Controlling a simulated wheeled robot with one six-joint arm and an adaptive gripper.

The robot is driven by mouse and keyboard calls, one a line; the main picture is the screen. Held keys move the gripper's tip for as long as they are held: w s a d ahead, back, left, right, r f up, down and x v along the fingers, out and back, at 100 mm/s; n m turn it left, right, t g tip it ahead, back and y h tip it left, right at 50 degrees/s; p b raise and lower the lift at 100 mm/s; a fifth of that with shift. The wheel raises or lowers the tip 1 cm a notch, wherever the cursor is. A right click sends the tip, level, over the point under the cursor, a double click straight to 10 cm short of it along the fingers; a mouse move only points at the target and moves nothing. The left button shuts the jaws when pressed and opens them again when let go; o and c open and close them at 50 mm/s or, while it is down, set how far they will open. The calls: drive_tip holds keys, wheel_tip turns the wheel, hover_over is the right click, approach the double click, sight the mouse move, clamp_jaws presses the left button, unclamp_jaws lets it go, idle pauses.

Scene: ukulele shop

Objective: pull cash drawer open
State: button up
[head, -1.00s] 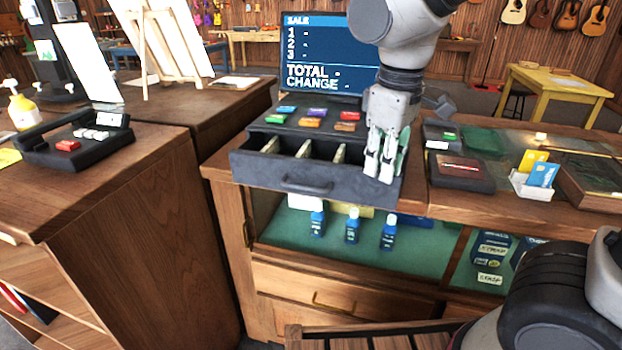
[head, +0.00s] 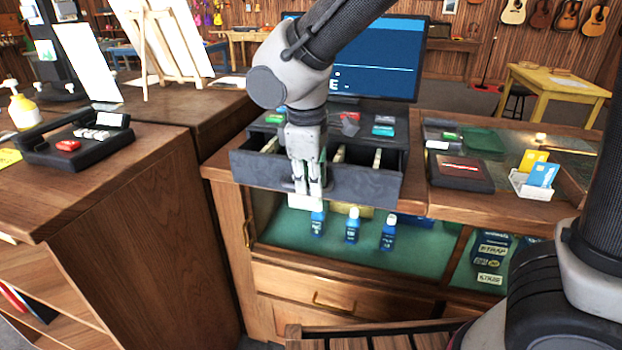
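The dark grey cash drawer (head: 365,187) stands partly pulled out from under the cash register (head: 396,138) on the wooden counter. Its inside shows dividers and compartments, partly hidden by my arm. My gripper (head: 308,190) points down at the middle of the drawer's front, where the pull handle is. The two fingers sit close together and cover most of the handle. I cannot tell whether they touch or hold it, or how far they are closed.
A display screen (head: 385,60) stands behind the register. Small blue bottles (head: 352,226) stand in the case below the drawer. A brown cabinet (head: 140,235) is on the left.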

drive_tip(key=shift+c, duration=0.4)
clamp_jaws()
drive_tip(key=s+a, duration=0.3)
drive_tip(key=s, duration=0.7)
drive_tip(key=shift+s+a, duration=0.25)
drive_tip(key=shift+s, duration=0.15)
drive_tip(key=shift+o, duration=0.4)
unclamp_jaws()
